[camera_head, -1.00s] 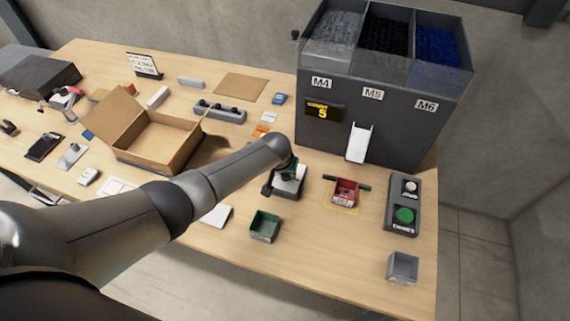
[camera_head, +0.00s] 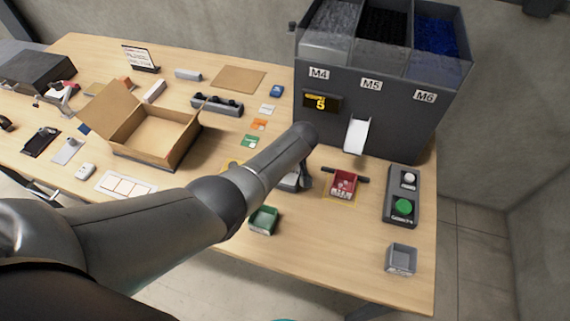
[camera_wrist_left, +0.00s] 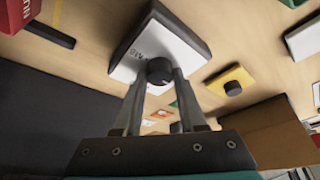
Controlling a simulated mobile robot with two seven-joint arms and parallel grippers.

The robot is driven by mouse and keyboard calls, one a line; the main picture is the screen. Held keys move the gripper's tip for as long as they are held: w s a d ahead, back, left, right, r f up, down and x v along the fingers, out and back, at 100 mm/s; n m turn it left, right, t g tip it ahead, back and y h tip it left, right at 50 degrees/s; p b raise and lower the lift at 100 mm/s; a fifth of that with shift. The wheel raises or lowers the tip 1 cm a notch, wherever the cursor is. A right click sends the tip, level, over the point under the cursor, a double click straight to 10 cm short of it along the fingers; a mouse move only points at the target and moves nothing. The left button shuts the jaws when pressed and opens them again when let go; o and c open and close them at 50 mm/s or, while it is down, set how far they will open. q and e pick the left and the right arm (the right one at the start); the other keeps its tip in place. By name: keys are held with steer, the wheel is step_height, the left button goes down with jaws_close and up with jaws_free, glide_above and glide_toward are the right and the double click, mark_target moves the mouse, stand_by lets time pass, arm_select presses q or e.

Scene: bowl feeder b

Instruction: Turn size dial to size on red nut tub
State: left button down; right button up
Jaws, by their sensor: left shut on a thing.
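The red nut tub (camera_head: 342,184) stands on the table in front of the feeder's white chute; its size marking is too small to read. Its red wall also shows at the top left of the left wrist view (camera_wrist_left: 16,14). The size dial is a round black knob (camera_wrist_left: 159,70) on a white-topped dark box (camera_wrist_left: 168,45), with an M6 mark beside it. My left gripper (camera_wrist_left: 156,80) is shut on the knob, one finger on each side. In the head view my forearm hides most of the dial box (camera_head: 290,183). My right gripper is not in view.
The feeder (camera_head: 375,115) has bins labelled M4, M5 and M6 and a display (camera_head: 322,102) showing 5. A button box (camera_head: 403,197) and grey tub (camera_head: 401,259) stand right. A green tub (camera_head: 263,220) sits near the front edge. A carton (camera_head: 155,135) is left.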

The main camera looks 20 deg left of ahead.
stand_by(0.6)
arm_select(q)
steer(key=shift+c, duration=2.4)
jaws_free()
steer(key=shift+r, duration=0.15)
steer(key=shift+s+d+r+p, duration=0.1)
steer(key=shift+r+p, duration=0.15)
steer(key=shift+p, duration=0.05)
steer(key=p+v, duration=0.5)
steer(key=v, duration=0.9)
steer(key=shift+d+r, duration=0.15)
steer(key=shift+r, duration=0.05)
